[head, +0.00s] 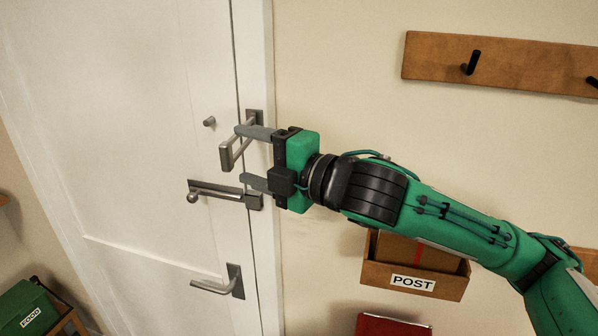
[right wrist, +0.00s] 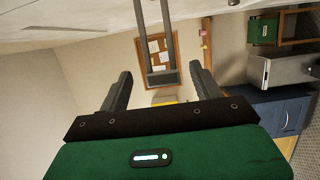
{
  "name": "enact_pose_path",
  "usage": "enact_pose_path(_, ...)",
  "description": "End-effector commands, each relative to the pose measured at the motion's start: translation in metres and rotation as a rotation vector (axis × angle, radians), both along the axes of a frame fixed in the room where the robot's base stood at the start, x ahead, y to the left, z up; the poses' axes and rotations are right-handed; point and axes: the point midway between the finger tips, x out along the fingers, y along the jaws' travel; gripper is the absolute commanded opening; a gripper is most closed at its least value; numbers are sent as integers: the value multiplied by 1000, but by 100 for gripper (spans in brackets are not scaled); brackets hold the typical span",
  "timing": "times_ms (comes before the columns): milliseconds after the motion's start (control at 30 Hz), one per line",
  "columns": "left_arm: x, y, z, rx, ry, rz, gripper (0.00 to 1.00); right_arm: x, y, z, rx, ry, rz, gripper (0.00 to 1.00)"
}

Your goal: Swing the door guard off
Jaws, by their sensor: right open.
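The white door (head: 150,130) stands in its frame at the left of the head view. A grey U-shaped guard loop (head: 226,157) juts out from a plate on the frame, clear of a small stud (head: 208,121) on the door. Below it, a second metal bar (head: 213,188) lies across the door's edge, by a round knob. My right gripper (head: 246,157) is open at the loop; its upper finger overlaps the loop in the picture. In the right wrist view the loop's end (right wrist: 162,78) shows between the open fingers (right wrist: 160,88), apart from both. My left gripper is not in view.
A lever handle (head: 212,287) is lower on the door. A wooden hook rail (head: 520,65) and a POST box (head: 378,278) are on the wall at right, the box partly behind my arm. A green FOOD box (head: 25,308) stands at lower left.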

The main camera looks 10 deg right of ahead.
Motion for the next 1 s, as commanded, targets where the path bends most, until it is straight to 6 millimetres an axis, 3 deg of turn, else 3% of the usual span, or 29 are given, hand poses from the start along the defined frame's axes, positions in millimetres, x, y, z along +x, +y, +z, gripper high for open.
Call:
enact_pose_path(100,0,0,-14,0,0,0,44,-14,-17,-4,-1,-4,-5,65)
enact_pose_path(500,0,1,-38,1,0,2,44,-60,-66,-3,0,-3,-7,65)
enact_pose_path(700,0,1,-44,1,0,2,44,-73,-81,-2,1,-1,-7,65)
enact_pose_path(1000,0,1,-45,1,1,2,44,-79,-86,0,2,-1,-5,65)
